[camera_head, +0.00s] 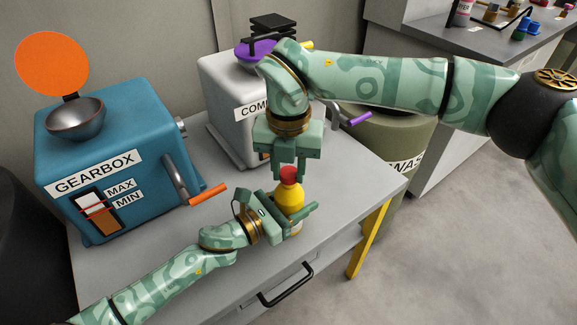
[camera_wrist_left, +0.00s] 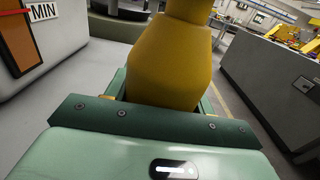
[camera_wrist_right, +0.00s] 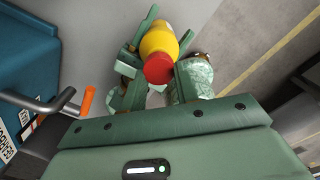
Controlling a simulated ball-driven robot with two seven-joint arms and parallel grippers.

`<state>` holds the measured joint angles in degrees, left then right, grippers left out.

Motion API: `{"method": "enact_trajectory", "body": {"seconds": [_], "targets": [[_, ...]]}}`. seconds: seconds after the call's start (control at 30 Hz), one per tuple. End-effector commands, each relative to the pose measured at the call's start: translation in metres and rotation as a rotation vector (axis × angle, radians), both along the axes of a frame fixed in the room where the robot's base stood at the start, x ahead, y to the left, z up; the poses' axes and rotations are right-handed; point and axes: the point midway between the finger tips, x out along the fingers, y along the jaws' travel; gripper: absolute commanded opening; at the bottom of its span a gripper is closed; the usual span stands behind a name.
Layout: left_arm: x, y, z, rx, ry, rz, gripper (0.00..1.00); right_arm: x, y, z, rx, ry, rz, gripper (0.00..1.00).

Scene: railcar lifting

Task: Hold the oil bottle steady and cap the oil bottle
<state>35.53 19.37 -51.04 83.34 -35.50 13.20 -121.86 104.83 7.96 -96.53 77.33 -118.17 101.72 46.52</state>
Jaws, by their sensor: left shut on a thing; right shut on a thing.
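The yellow oil bottle (camera_head: 291,197) stands upright near the front right of the grey table. My left gripper (camera_head: 287,214) is shut around its body from the front left; the bottle fills the left wrist view (camera_wrist_left: 170,70). The red cap (camera_head: 288,175) is at the top of the bottle, in line with its neck. My right gripper (camera_head: 287,170) points down from above and is shut on the cap. In the right wrist view the cap (camera_wrist_right: 158,69) covers the bottle's mouth, so I cannot tell whether it is fully seated.
The blue gearbox (camera_head: 120,150) with an orange-handled crank (camera_head: 208,195) stands left of the bottle. A white machine (camera_head: 225,95) with a purple lid (camera_head: 254,52) stands behind. An olive waste bin (camera_head: 395,145) is beyond the table's right edge. The table front has a black drawer handle (camera_head: 287,286).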

Motion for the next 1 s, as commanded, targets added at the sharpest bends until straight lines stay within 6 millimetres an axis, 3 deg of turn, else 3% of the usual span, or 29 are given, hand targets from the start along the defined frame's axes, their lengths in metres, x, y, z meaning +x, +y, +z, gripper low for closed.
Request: {"method": "enact_trajectory", "body": {"seconds": [0.47, 0.5, 0.63, 0.77, 1.0], "targets": [[0.0002, 0.0001, 0.0003, 0.0, 0.0, 0.0, 0.13, 0.0, 0.0001, -0.01, 0.0, 0.0, 0.0, 0.09], [0.0002, 0.0001, 0.0003, 0.0, 0.0, 0.0, 0.0, 0.0, 0.0002, -0.0102, 0.0, 0.0, 0.0, 0.09], [0.0002, 0.0001, 0.0002, 0.0, 0.0, 0.0, 0.0, 0.0002, 0.0007, -0.0101, 0.0, 0.0, -0.078, 0.09], [0.0002, 0.0001, 0.0002, 0.0, 0.0, 0.0, 0.0, 0.0007, 0.0026, -0.0101, 0.0, 0.001, -0.389, 0.09], [0.0001, 0.0001, 0.0002, 0.0, 0.0, 0.0, 0.0, 0.0051, 0.0059, -0.0105, 0.001, 0.002, -1.216, 0.09]]}}
